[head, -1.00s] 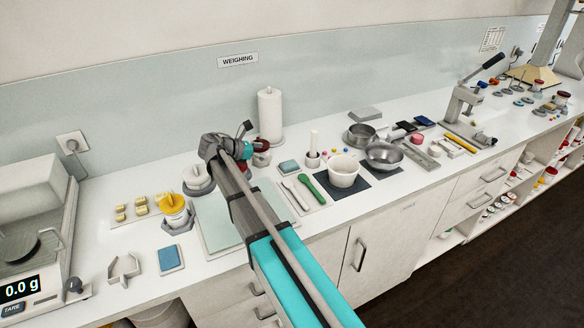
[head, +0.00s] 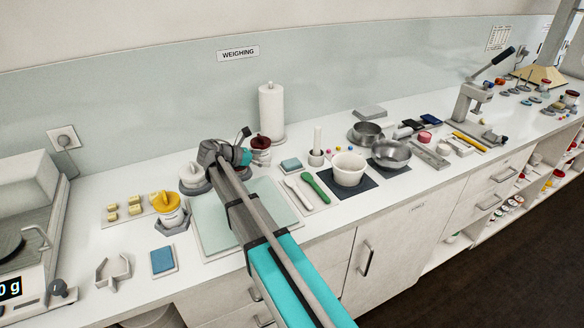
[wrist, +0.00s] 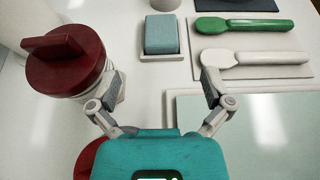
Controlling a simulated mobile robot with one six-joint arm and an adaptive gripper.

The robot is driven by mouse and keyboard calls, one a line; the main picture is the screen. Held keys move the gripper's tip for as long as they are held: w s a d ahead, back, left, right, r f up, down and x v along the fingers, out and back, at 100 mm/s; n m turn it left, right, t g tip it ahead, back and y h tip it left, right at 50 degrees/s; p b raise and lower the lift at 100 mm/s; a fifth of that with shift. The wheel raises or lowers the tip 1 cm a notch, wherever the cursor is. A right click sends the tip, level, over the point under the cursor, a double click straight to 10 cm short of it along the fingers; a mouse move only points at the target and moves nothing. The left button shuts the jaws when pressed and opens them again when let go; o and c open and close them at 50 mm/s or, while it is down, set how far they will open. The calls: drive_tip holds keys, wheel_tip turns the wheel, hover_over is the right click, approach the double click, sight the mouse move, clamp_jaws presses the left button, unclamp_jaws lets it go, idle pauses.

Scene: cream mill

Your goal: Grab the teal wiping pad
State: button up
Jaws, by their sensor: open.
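The teal wiping pad (wrist: 161,34) lies on a small pale tray (wrist: 162,57) at the top middle of the wrist view. In the head view the pad (head: 291,164) is on the bench, right of my gripper. My gripper (wrist: 162,88) is open and empty, its two fingers spread wide. The pad is beyond the fingertips, between them sideways and apart from them. In the head view my arm hides most of the gripper (head: 244,144).
A jar with a dark red lid (wrist: 66,58) is close beside my left finger; whether they touch is unclear. A white spoon (wrist: 255,59) and green spoon (wrist: 245,27) lie right of the pad. A blue pad (head: 162,259) lies farther left on the bench.

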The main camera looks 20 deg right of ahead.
drive_tip(key=shift+d, duration=0.2)
drive_tip(key=b, duration=0.3)
approach(297, 161)
drive_tip(key=shift+x, duration=2.4)
drive_tip(key=shift+w, duration=0.15)
drive_tip(key=shift+b+x, duration=1.15)
drive_tip(key=shift+x, duration=1.55)
drive_tip(key=c, duration=0.7)
